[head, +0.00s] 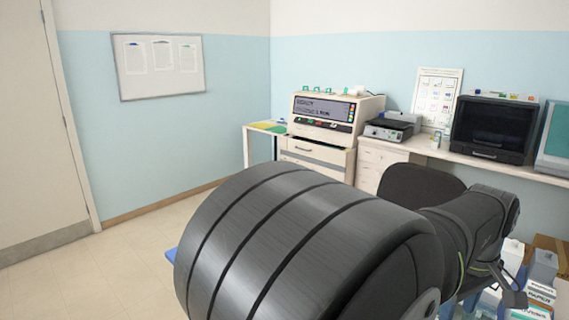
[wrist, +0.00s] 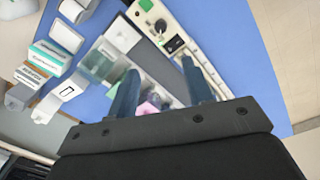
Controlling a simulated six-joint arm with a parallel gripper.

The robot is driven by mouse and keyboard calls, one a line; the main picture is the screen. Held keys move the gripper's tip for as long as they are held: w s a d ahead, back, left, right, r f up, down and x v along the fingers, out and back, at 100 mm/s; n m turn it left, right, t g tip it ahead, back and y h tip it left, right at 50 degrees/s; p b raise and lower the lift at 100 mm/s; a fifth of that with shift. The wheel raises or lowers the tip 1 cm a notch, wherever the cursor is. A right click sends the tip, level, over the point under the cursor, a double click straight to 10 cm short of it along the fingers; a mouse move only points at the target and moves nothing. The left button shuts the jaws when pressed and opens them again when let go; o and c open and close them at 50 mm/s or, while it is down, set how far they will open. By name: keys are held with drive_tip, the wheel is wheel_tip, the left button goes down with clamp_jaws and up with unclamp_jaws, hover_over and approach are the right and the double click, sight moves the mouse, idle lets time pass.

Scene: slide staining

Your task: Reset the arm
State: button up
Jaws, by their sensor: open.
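My gripper (wrist: 159,70) shows in the wrist view with its two dark blue-grey fingers apart and nothing visible held between them. Beyond the fingers is a blue work surface (wrist: 240,50). A pale device (wrist: 165,30) with a green button and a black knob lies beyond the fingertips. A small pink item (wrist: 152,103) shows between the fingers, partly hidden by the gripper body.
White boxes with green labels (wrist: 48,57) stand at the left of the wrist view. In the head view, white boxes (head: 540,290) sit at the lower right, and a dark chair (head: 420,185) stands behind my arm. Instruments line the back counter (head: 455,155). Floor (head: 90,270) at left is clear.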

drive_tip(key=f, duration=1.7)
drive_tip(key=shift+w+d+f, duration=0.1)
drive_tip(key=shift+d+f, duration=0.15)
drive_tip(key=shift+d, duration=0.1)
drive_tip(key=shift+r+m, duration=0.2)
drive_tip(key=shift+m, duration=0.6)
drive_tip(key=m, duration=0.6)
drive_tip(key=shift+d+m, duration=0.1)
drive_tip(key=shift+m, duration=0.3)
drive_tip(key=m, duration=0.4)
drive_tip(key=shift+g, duration=0.3)
drive_tip(key=shift+m, duration=2.4)
